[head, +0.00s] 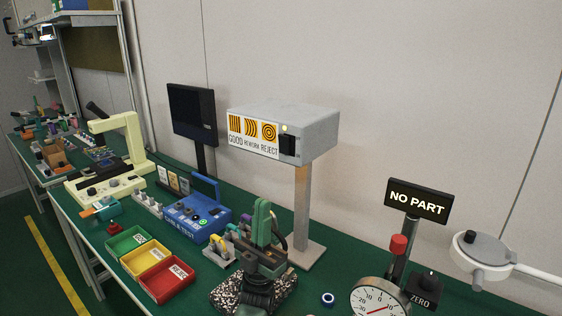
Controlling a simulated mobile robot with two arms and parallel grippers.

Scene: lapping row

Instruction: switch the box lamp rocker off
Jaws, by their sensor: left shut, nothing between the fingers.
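The box lamp (315,122) is a grey box on a post at the middle of the bench. Its front panel has three lit orange symbols over the words GOOD, REWORK and REJECT. I cannot make out which way the rocker is tipped. My left gripper (262,210) shows below and in front of the box, with its green fingers together and pointing up. It is apart from the rocker and holds nothing. My right gripper is not seen.
A dark monitor (192,112) stands left of the box. A blue tester (196,219) and green, yellow and red bins (166,279) lie left of my gripper. A dial gauge (378,299), a NO PART sign (417,201) and a white round device (482,249) are at right.

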